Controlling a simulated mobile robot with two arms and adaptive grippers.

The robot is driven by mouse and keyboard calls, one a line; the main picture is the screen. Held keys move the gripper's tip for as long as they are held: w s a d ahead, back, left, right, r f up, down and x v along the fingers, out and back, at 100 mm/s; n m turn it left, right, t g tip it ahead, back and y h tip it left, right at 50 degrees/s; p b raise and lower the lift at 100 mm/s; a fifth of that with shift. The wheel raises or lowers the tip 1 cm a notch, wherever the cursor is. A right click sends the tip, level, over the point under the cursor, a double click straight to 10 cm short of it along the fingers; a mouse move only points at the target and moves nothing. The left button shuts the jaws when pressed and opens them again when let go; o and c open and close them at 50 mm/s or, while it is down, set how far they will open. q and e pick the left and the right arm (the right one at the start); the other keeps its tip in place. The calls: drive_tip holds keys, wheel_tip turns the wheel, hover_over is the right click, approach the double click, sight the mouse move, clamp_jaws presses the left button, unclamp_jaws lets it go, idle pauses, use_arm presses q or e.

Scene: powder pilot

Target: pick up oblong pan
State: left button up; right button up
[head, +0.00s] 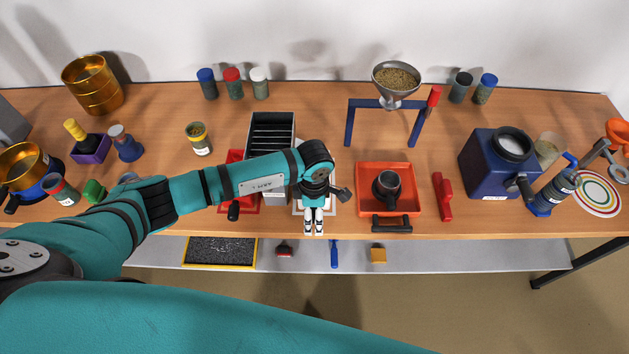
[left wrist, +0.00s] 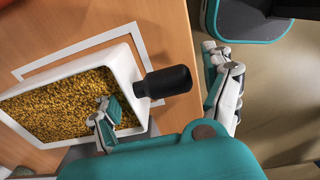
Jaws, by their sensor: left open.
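The oblong pan (left wrist: 129,58) is a white tray filled with yellow-brown grain, with a short black handle (left wrist: 165,82), in the left wrist view. My left gripper (head: 313,230) is open at the table's front edge in the head view and hides most of the pan there. In the left wrist view my left gripper (left wrist: 168,103) has one finger over the grain and the other out past the table edge. The handle shows between the two fingers, and I cannot tell whether they touch it. My right gripper is not in view.
A slotted grey box (head: 271,130) stands behind my left forearm. An orange-red tray (head: 365,207) with a dark cup (head: 387,186) is to the right. A blue stand with a funnel (head: 397,80) is behind. A lower shelf (head: 480,258) runs below the front edge.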

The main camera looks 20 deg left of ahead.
use_arm(q)
drive_tip(key=shift+f, duration=0.25)
clamp_jaws()
drive_tip(key=shift+w+r, duration=0.1)
drive_tip(key=shift+r, duration=0.05)
idle(0.4)
